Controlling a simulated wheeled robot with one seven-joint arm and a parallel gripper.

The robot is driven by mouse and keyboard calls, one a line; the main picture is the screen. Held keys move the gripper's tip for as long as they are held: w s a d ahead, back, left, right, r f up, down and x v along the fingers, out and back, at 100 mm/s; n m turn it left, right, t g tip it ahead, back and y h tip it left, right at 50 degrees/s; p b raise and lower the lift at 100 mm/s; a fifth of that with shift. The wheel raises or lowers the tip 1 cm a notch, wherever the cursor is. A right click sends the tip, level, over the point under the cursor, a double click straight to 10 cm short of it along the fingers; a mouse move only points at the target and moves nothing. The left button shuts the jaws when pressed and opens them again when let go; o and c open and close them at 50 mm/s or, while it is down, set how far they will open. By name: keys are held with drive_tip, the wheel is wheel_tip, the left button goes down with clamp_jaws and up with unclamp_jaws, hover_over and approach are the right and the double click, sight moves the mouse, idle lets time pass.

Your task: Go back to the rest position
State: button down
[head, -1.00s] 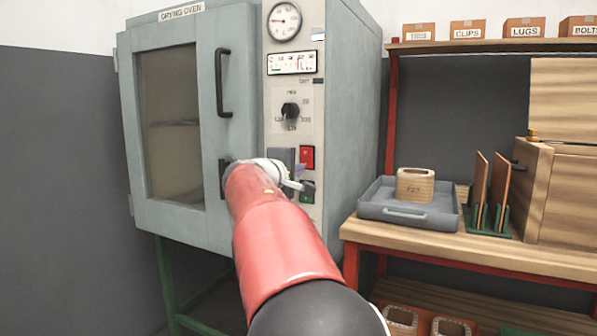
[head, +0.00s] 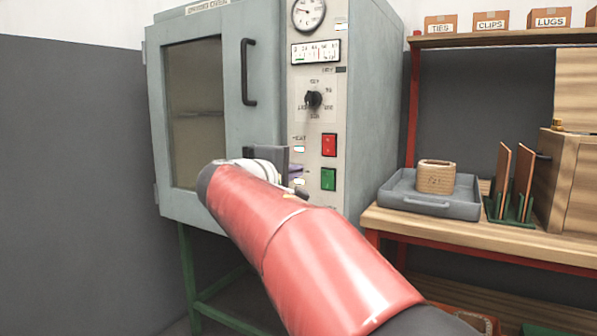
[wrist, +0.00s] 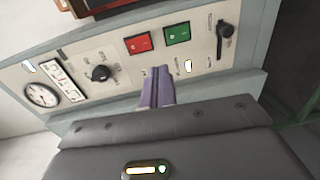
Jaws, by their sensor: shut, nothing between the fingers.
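My gripper (head: 297,172) is small and partly hidden by my own red arm in the head view. In the wrist view its purple fingers (wrist: 157,89) are together and empty, pointing toward the oven's control panel. The grey drying oven (head: 228,120) has its windowed door closed. Its red button (head: 329,145) and green button (head: 328,179) lie just right of the fingers in the head view. The fingers appear apart from both buttons. The wrist view also shows the red button (wrist: 139,44), the green button (wrist: 177,34) and a dark knob (wrist: 100,73).
Right of the oven is a wooden bench (head: 465,227) with a grey tray (head: 430,204) holding a wooden ring-shaped part (head: 436,178). Upright boards (head: 513,175) stand in a green rack beside it. Labelled boxes (head: 490,22) sit on the shelf above. The left wall side looks clear.

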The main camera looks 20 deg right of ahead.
idle(0.4)
drive_tip(key=s+d+f+m+g+y+p, duration=0.2)
drive_tip(key=s+d+f+y, duration=0.1)
drive_tip(key=s+f, duration=0.35)
drive_tip(key=s+a+f+m+g+y+p, duration=0.1)
drive_tip(key=s+a+f+m+y, duration=0.1)
drive_tip(key=s+f, duration=0.4)
drive_tip(key=s+a+f+m+g+y+p, duration=0.1)
drive_tip(key=s+a+f+y, duration=0.4)
drive_tip(key=s, duration=0.4)
drive_tip(key=s+a+f+m+y+p, duration=0.1)
drive_tip(key=s+a+f+m+y, duration=0.1)
drive_tip(key=s+a+f, duration=0.3)
drive_tip(key=s+f+y, duration=0.1)
drive_tip(key=s+f, duration=0.1)
drive_tip(key=s, duration=0.1)
drive_tip(key=shift+s+a+m+g, duration=0.3)
drive_tip(key=shift+g, duration=0.1)
